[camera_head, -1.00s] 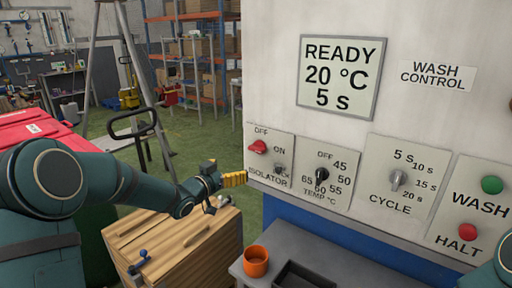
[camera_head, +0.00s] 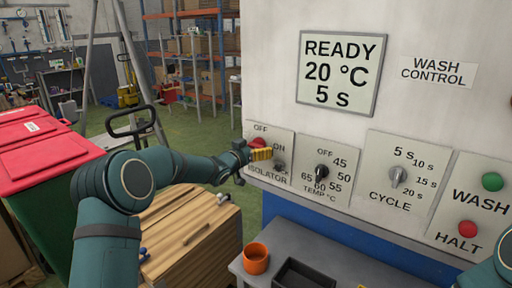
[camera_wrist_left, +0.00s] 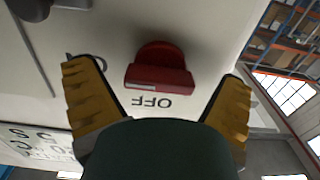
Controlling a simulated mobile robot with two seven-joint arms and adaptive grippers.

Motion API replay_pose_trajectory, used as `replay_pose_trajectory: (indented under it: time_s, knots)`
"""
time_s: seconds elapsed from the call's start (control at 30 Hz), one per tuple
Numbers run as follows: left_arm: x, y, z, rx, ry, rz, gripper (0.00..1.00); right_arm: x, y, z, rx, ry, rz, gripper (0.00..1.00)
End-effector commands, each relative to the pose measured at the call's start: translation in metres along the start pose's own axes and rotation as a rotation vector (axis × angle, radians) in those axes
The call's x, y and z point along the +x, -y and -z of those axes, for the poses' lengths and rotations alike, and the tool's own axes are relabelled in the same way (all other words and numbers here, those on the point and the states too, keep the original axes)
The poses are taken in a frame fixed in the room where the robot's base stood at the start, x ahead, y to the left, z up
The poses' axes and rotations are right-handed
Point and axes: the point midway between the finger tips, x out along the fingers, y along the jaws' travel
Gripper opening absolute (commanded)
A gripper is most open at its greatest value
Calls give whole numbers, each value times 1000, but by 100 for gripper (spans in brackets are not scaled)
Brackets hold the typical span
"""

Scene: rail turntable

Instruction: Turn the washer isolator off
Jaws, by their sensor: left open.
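The washer isolator is a red handle (camera_head: 257,143) on a white plate marked OFF, ON and ISOLATOR, at the left end of the wash control panel. My left gripper (camera_head: 261,154) is in front of it, its yellow fingers partly covering the plate. In the left wrist view the red handle (camera_wrist_left: 160,72) stands between the two spread fingers of the open, empty gripper (camera_wrist_left: 158,85), with a gap on each side. The OFF label reads upside down there, close to the handle's flat end. I cannot tell for certain which mark the handle points at. My right gripper is out of view.
Right of the isolator are a temperature knob (camera_head: 321,172), a cycle knob (camera_head: 399,176), a green wash button (camera_head: 492,183) and a red halt button (camera_head: 468,229). The display (camera_head: 340,76) reads READY, 20 °C, 5 s.

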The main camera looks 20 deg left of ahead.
Motion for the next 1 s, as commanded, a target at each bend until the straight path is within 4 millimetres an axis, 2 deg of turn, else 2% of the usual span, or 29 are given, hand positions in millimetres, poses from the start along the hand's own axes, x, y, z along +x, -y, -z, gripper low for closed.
replay_pose_trajectory:
  time_s: [0.33,0.53,1.0]
  knots:
    - [3,0,0,1,-1,0,96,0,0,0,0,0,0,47]
    - [3,0,0,1,0,0,27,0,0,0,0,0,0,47]
    - [3,0,1,-59,1,0,27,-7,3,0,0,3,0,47]
